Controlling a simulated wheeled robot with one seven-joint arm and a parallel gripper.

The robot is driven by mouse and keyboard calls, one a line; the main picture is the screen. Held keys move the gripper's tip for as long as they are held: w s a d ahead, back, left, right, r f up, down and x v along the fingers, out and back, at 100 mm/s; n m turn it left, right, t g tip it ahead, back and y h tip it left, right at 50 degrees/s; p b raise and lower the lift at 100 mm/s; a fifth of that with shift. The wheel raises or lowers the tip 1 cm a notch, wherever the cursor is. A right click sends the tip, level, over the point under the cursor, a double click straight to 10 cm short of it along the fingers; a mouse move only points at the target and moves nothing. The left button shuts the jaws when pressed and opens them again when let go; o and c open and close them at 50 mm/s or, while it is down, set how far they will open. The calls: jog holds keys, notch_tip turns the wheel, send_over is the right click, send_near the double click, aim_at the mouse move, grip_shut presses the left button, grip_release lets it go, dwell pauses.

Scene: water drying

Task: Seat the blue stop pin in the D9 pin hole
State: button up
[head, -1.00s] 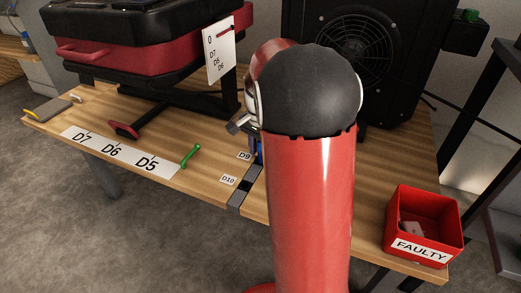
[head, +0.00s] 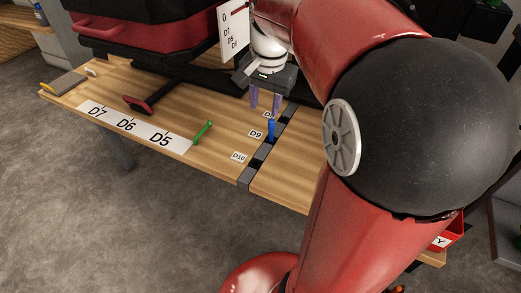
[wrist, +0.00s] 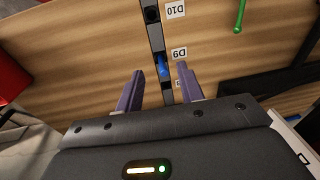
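The blue stop pin (head: 271,130) stands roughly upright in the dark grey strip (head: 246,183), beside the D9 label (head: 255,134). It also shows in the wrist view (wrist: 162,66), beside the D9 label there. How deep it sits in the hole cannot be told. My gripper (head: 265,108) is open and empty, with its purple fingers pointing down behind and above the pin, near the partly hidden D8 label. In the wrist view my gripper (wrist: 160,71) has its fingertips apart on either side of the strip, close to the pin.
A hanging card (head: 234,30) and a black and red case (head: 130,35) are close behind my gripper. The red FAULTY bin (head: 452,234) is mostly hidden by my arm.

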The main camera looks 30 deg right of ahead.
jog(key=s+a+f+n+t, duration=0.1)
jog(key=s+a+n+t, duration=0.1)
jog(key=s+a+n, duration=0.2)
jog(key=s+a+f+n+t, duration=0.1)
jog(key=s+a+n, duration=0.4)
jog(key=s, duration=0.6)
jog(key=shift+s+f+n+t, duration=0.15)
jog(key=shift+f+n+t, duration=0.2)
jog(key=shift+n+t, duration=0.2)
jog(key=shift+a+r, duration=0.1)
